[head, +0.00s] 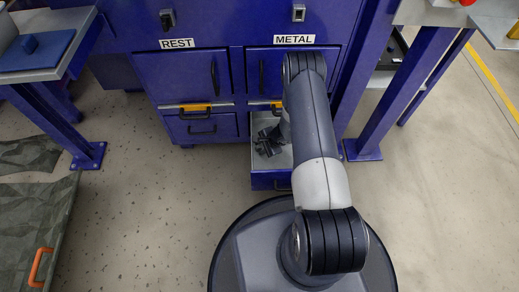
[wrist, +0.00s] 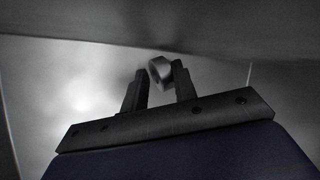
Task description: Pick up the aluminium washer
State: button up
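A small grey metal ring, which looks like the aluminium washer (wrist: 159,71), shows in the wrist view between the tips of my gripper's fingers. It is tilted, with its hole partly showing. My gripper (wrist: 161,72) has its two dark fingers apart by about the ring's width, and they appear to be closed on its sides. In the head view my gripper (head: 269,141) is down inside the open lower drawer (head: 271,181) under the METAL label. The washer cannot be made out there.
The drawer's pale walls surround my gripper closely. The blue cabinet (head: 200,75) stands behind, with a shut drawer (head: 205,128) under the REST label. Blue table legs (head: 398,90) stand at the right.

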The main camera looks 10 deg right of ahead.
jog(key=shift+c, duration=0.2)
grip_shut()
jog(key=shift+r, duration=0.1)
